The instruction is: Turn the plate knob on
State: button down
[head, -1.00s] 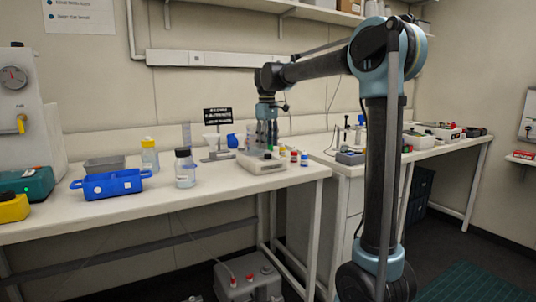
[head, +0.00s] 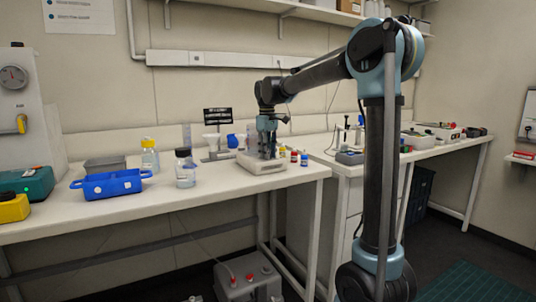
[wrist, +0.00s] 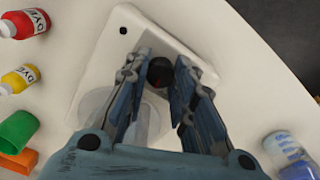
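The white plate unit (head: 262,168) sits on the bench near its right end. In the wrist view the unit (wrist: 118,45) fills the middle, with a round grey plate (wrist: 92,104) partly behind my left finger. Its dark round knob (wrist: 160,73) shows between my fingertips. My gripper (wrist: 161,62) points down over the unit with one finger on each side of the knob. The fingers are apart, and a narrow gap seems to show beside the knob. My gripper (head: 268,156) hides the knob in the head view. Contact and knob height are unclear.
A black-capped bottle (head: 185,170), a yellow-capped bottle (head: 150,155) and a blue tray (head: 110,185) stand to the left. A black sign (head: 217,115) stands behind.

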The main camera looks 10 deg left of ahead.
jog(key=shift+w+m, duration=0.1)
jog(key=shift+m, duration=0.2)
jog(key=m, duration=0.3)
jog(key=shift+m, duration=1.7)
jog(key=shift+w, duration=0.1)
jog(key=c, duration=1.3)
grip_release()
jog(key=shift+c, duration=0.2)
notch_tip(320, 180, up, 12)
jog(key=shift+a, duration=0.15)
